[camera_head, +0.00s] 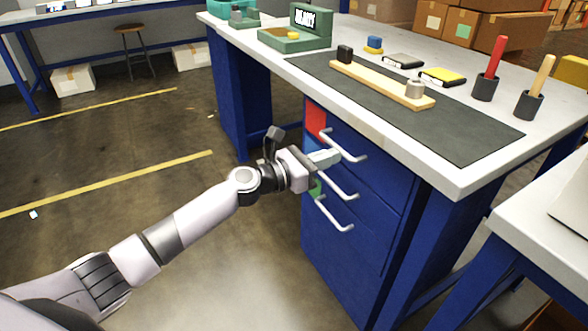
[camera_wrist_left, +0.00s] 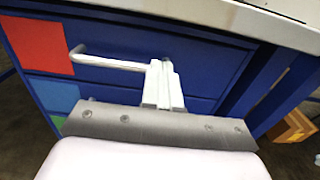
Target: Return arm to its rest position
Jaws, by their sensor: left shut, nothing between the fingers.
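My left arm reaches in from the left of the head view, and its gripper (camera_head: 328,157) is in front of the blue drawer cabinet (camera_head: 345,245), by the top drawer handle (camera_head: 343,148). The fingers are shut with nothing between them. In the left wrist view the shut fingers (camera_wrist_left: 165,75) point at the top drawer front, close to the right end of its white handle (camera_wrist_left: 105,62). I cannot tell whether they touch it. The drawers look closed. My right gripper is not in view.
The workbench (camera_head: 455,175) overhangs the cabinet. On its dark mat (camera_head: 470,130) lies a wooden plotter base (camera_head: 375,82). Two more handles, the middle one (camera_head: 335,185) and the lower one (camera_head: 333,215), stick out below.

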